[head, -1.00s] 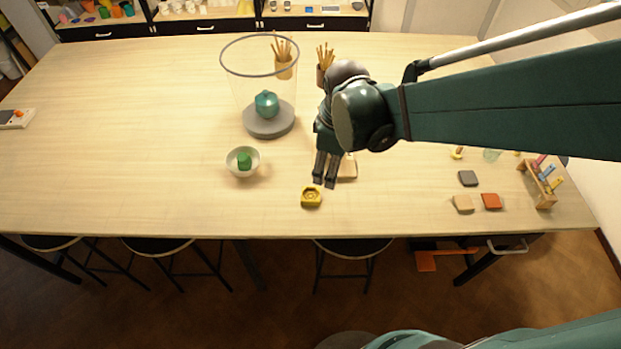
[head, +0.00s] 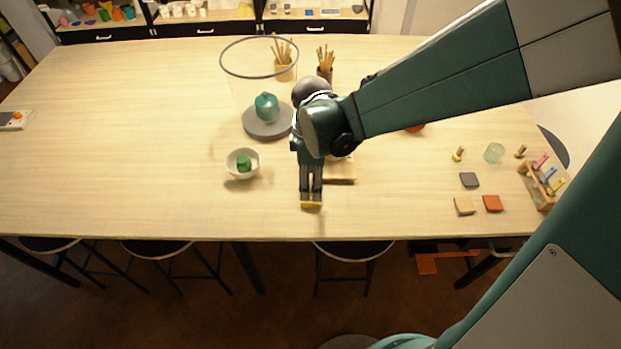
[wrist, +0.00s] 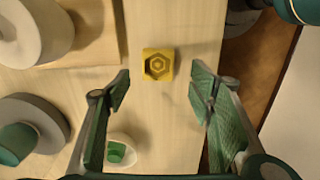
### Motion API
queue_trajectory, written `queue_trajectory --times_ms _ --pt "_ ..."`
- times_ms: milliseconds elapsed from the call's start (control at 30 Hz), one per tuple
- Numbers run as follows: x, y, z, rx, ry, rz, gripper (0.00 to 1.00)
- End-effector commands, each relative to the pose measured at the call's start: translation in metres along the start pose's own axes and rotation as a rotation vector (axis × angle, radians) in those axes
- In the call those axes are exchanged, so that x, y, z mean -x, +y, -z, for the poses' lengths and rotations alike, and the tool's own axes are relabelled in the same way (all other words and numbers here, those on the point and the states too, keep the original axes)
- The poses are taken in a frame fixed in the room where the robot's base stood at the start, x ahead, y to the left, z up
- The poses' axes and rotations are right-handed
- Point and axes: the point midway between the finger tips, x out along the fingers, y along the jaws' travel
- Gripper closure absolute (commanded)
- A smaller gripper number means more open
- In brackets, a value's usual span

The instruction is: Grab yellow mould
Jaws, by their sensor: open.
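The yellow mould (head: 311,205) lies on the table near its front edge. In the wrist view the yellow mould (wrist: 158,64) is a small square block with a hexagonal ringed hollow facing up. My gripper (head: 311,198) is above it, pointing down, and its fingers hide most of the mould in the head view. In the wrist view my gripper (wrist: 160,85) has its two fingers wide apart, with the mould between and slightly beyond the tips. Nothing is held.
A white bowl (head: 235,170) with a green block stands to the left. A grey turntable (head: 262,131) carries a teal pot under a clear cylinder. A wooden board (head: 343,178) lies close behind my gripper. Tiles (head: 491,203) lie to the right. The table's front-left area is clear.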

Motion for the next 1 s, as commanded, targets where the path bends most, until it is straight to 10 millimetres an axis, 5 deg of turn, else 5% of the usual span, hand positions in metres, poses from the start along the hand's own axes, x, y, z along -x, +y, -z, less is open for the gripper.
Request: queue_trajectory --times_ms 500,1000 --pt "-0.025 0.001 0.000 -0.001 0.000 0.000 0.46" --pt "-0.029 0.001 0.001 -0.001 0.000 0.000 0.46"
